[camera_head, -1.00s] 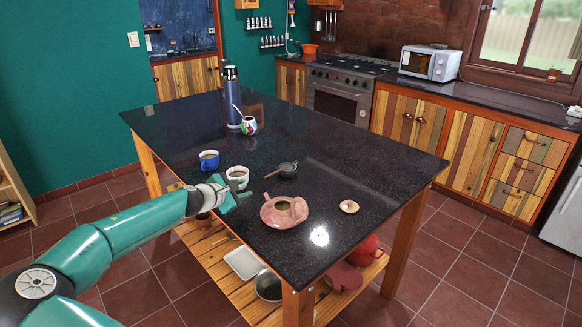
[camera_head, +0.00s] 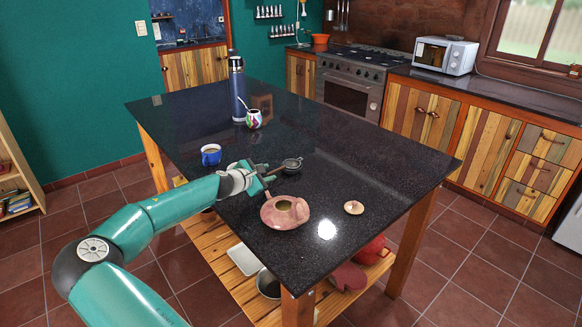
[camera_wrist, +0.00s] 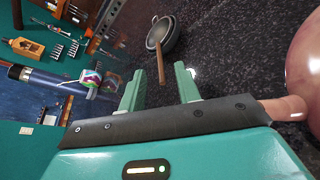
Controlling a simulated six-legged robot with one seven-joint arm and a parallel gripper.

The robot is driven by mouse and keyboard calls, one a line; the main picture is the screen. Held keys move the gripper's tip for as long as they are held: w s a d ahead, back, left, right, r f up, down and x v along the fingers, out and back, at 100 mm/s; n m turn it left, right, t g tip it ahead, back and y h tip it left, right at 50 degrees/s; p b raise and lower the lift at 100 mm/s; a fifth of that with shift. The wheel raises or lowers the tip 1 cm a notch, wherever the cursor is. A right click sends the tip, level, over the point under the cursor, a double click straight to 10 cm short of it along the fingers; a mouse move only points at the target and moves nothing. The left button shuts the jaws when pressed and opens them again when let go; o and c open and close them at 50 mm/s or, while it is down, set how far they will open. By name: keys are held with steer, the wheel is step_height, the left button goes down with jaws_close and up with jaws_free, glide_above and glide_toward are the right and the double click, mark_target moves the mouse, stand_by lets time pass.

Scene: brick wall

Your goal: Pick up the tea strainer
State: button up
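The tea strainer (camera_head: 292,164) lies on the dark tabletop, with a dark bowl and a wooden handle pointing down-left toward my gripper (camera_head: 265,180). In the wrist view the strainer (camera_wrist: 161,33) is beyond my gripper (camera_wrist: 161,87), and its handle end sits near the gap between the two green fingers. The fingers are apart with nothing held between them. I cannot tell whether the handle tip has entered the gap.
A pink teapot (camera_head: 274,214) stands close to the right of my gripper, its lid (camera_head: 354,207) farther right. A blue mug (camera_head: 211,157), painted gourd (camera_head: 254,119) and blue flask (camera_head: 238,90) stand behind. The right part of the table (camera_head: 390,170) is clear.

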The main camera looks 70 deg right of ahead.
steer(key=shift+s+d, duration=0.15)
steer(key=shift+d, duration=0.1)
glide_toward(290, 164)
steer(key=d+f, duration=0.2)
steer(key=shift+w+d+f, duration=0.25)
jaws_close()
